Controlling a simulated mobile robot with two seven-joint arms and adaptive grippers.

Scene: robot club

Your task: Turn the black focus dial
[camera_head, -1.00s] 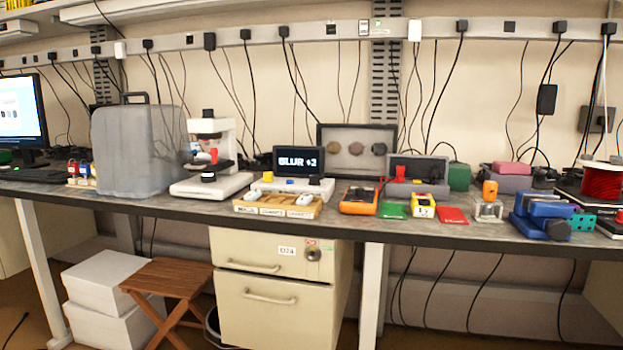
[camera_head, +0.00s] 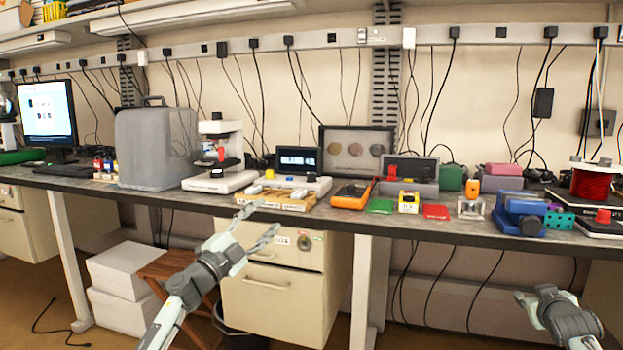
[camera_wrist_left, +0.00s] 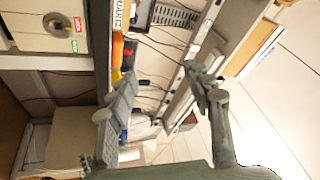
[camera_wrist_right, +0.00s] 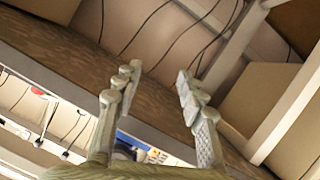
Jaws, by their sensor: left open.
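A small black dial (camera_head: 311,177) sits at the right end of a low white device, in front of a dark display (camera_head: 298,160) with blurry text like "BLUR +2". The device is on the workbench. My left gripper (camera_head: 262,220) is open and empty at the bench's front edge, in front of the wooden tray and below and left of the dial; its spread fingers also show in the left wrist view (camera_wrist_left: 162,80). My right gripper (camera_head: 533,298) is low at the right, below the bench edge; it is open and empty in the right wrist view (camera_wrist_right: 157,85).
A wooden tray (camera_head: 268,203) with white pieces lies in front of the device. A white microscope (camera_head: 217,180) stands left of it. An orange multimeter (camera_head: 351,194), green and red blocks and a blue vise (camera_head: 521,212) stand to the right. Drawers (camera_head: 273,308) are below the bench.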

